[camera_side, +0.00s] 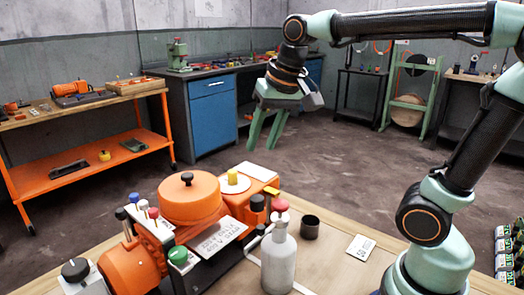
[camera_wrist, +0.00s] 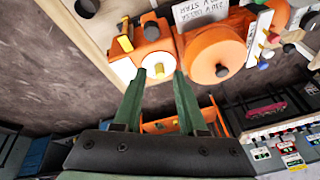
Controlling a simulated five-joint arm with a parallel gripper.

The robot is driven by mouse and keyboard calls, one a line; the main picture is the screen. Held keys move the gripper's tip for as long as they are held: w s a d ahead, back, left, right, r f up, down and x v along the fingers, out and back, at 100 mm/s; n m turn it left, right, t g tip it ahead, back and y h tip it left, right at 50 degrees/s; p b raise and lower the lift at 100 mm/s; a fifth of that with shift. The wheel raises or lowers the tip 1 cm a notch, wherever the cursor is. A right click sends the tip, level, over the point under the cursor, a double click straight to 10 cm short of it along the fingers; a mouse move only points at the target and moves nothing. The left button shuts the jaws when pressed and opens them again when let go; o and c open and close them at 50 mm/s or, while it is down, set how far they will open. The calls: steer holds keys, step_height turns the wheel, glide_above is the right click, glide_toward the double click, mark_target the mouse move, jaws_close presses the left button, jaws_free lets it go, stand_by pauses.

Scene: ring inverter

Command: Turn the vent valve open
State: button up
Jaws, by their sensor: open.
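A yellow knob (camera_side: 233,176) stands on a white disc (camera_side: 241,186) on the orange machine. No label names the vent valve, so I cannot tell for sure that this knob is it. The knob also shows in the wrist view (camera_wrist: 159,71), between my fingertips in the picture. My gripper (camera_side: 262,146) is open and empty, pointing down. It hangs in the air, apart from the machine, with its green fingers (camera_wrist: 159,74) spread. An orange drum (camera_side: 188,202) with a black top knob (camera_side: 187,179) sits beside the disc.
A grey bottle (camera_side: 279,259) with a pink cap, a dark cup (camera_side: 309,228) and a white card (camera_side: 361,247) stand or lie on the wooden table. Several coloured pins and a green knob (camera_side: 178,256) rise from the machine's front. The air around my gripper is clear.

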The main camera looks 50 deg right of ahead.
steer(key=w+a+m+g, duration=0.2)
steer(key=w+m+g, duration=0.2)
steer(key=w+m, duration=1.05)
steer(key=shift+n, duration=0.75)
steer(key=f, duration=0.4)
steer(key=w+f, duration=0.1)
steer(key=f, duration=0.7)
steer(key=shift+w+f, duration=0.15)
steer(key=shift+f, duration=0.1)
jaws_close()
